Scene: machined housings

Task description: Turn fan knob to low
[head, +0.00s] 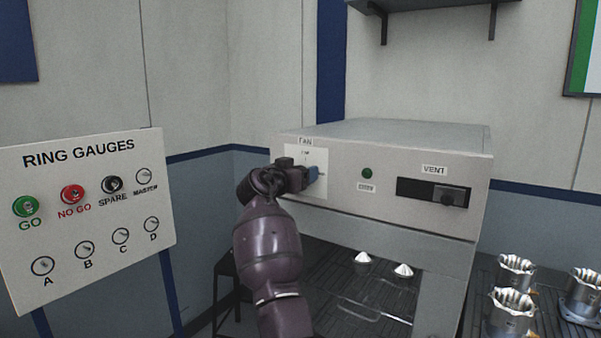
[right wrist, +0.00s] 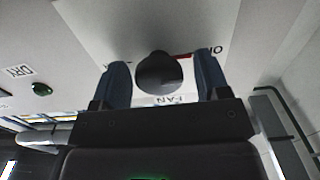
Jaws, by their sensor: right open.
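The fan knob (right wrist: 158,72) is a round dark knob on a white label plate, seen in the right wrist view. In the head view my right gripper (head: 312,174) is up against the FAN plate (head: 318,160) on the machine front and hides the knob. My left gripper is not in view.
The grey machine (head: 400,150) has a green DRY button (head: 367,173) and a VENT slider (head: 450,197) right of the plate. Below, two white-topped parts (head: 403,271) sit in the open bay. Metal housings (head: 515,273) stand at right. A ring gauges board (head: 90,210) is at left.

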